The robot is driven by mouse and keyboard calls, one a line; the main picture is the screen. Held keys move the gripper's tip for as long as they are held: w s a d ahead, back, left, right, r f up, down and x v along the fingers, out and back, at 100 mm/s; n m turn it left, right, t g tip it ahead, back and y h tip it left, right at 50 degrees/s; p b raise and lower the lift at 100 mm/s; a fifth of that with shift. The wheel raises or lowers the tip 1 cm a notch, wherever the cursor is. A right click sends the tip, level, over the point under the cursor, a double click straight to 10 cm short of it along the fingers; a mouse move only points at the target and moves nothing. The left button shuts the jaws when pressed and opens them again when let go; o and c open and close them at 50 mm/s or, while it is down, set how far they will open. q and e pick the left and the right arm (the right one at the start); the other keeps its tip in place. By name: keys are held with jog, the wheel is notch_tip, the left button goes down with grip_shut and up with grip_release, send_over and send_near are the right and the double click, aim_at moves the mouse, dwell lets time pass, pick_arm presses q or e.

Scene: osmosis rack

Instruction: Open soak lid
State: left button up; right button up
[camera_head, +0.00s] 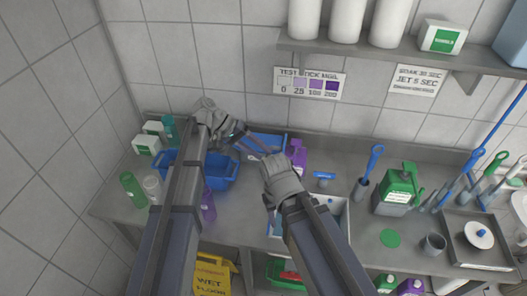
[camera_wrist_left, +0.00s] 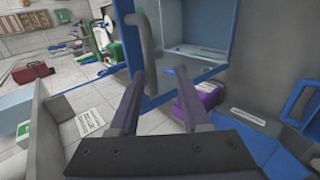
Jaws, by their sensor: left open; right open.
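My left gripper (camera_head: 245,138) is open over the back of the counter, by a blue-edged piece (camera_head: 268,139) near the wall. In the left wrist view, a blue-rimmed box-like piece (camera_wrist_left: 205,52) with a pale inside stands beyond my left fingers (camera_wrist_left: 156,85). A grey bar handle (camera_wrist_left: 145,45) on it is close ahead of the fingers; I cannot tell whether they touch. I cannot tell for certain which part is the soak lid. My right gripper (camera_head: 279,172) is at the middle of the counter; its fingertips are mostly hidden in the head view.
A blue bin (camera_head: 225,180) stands behind my left arm. Purple bottles (camera_head: 299,153) are close to both grippers. A white blue-edged tub (camera_head: 338,207) lies partly under my right arm. A green jug (camera_head: 400,190) and a tray (camera_head: 450,238) stand right. A shelf (camera_head: 390,48) overhangs the back.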

pick_arm(q)
jog(key=p+v, duration=0.2)
jog(key=v, duration=0.3)
jog(key=shift+a+r+p, duration=0.15)
jog(key=shift+a+p, duration=0.05)
jog(key=shift+p, duration=0.2)
